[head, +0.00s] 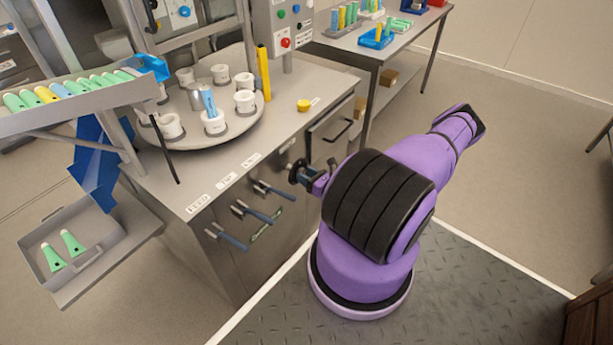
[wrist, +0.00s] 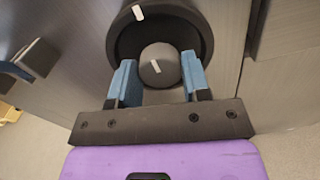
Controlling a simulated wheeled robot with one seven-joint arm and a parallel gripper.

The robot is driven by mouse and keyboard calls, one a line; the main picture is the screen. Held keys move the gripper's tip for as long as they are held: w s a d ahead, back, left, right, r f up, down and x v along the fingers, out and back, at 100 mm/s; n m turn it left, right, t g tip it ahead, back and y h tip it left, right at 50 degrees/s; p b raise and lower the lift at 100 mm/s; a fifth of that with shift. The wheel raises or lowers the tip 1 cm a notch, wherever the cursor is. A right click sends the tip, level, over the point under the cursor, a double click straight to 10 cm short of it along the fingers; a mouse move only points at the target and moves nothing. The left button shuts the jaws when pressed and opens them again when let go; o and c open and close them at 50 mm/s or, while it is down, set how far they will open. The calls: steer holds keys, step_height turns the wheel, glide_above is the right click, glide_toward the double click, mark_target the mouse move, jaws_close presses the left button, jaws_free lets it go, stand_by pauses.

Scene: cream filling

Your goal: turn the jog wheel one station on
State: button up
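The jog wheel (wrist: 165,14) is a round black dial with a white mark on its rim at the top of the wrist view. A smaller dark grey hub (wrist: 157,66) with a tilted white line stands out from its middle. In the head view the wheel (head: 296,171) sits on the cabinet's front face. My gripper (wrist: 158,78) has its two blue fingers apart, one on each side of the hub. A slim gap shows at the right finger; contact at the left one cannot be told. In the head view my gripper (head: 307,174) is right at the wheel and partly hides it.
A round turntable (head: 262,104) with several white cups stands on the cabinet top. Blue-handled tools (head: 228,236) hang on the cabinet front, left of the wheel. A drawer (head: 331,132) with a black handle is above right. Floor space is free to the right.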

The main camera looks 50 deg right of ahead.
steer(key=shift+m, duration=0.4)
steer(key=shift+d+f+m, duration=0.1)
steer(key=shift+m, duration=4.05)
steer(key=shift+d+m, duration=0.1)
steer(key=shift+m, duration=4.05)
steer(key=o, duration=0.9)
steer(key=shift+s, duration=0.1)
steer(key=s, duration=1)
steer(key=shift+s+d, duration=0.35)
steer(key=shift+d, duration=0.05)
